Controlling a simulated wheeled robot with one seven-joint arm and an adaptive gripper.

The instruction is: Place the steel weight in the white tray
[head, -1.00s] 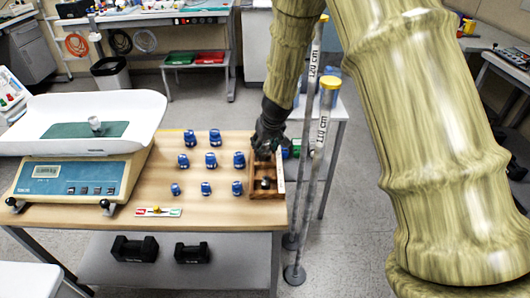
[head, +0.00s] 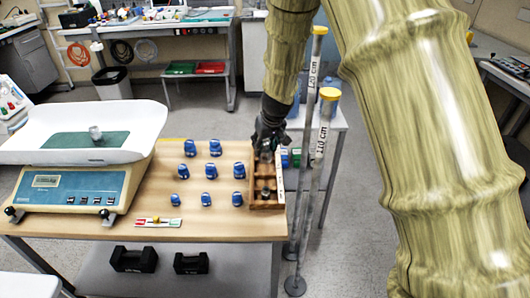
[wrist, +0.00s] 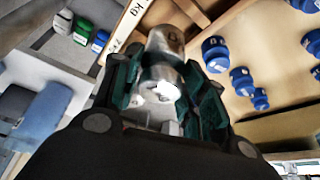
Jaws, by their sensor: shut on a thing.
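My gripper (head: 267,143) is shut on a steel weight (wrist: 160,72), a shiny cylinder with a narrower neck between the fingers in the wrist view. In the head view the held weight shows small and partly hidden under the fingers, over the back part of a wooden box (head: 281,206). Its exact height above the box is hard to tell. The white tray (head: 35,122) sits on top of a scale at the left. A small metal weight (head: 95,132) stands on the green patch in that tray.
Another metal piece (head: 265,192) sits in the box's front compartment. Several blue weights (head: 210,171) stand on the table between the box and the scale (head: 75,187). A red, white and green strip (head: 158,222) lies at the front. Two tall poles (head: 320,165) stand just right of the table.

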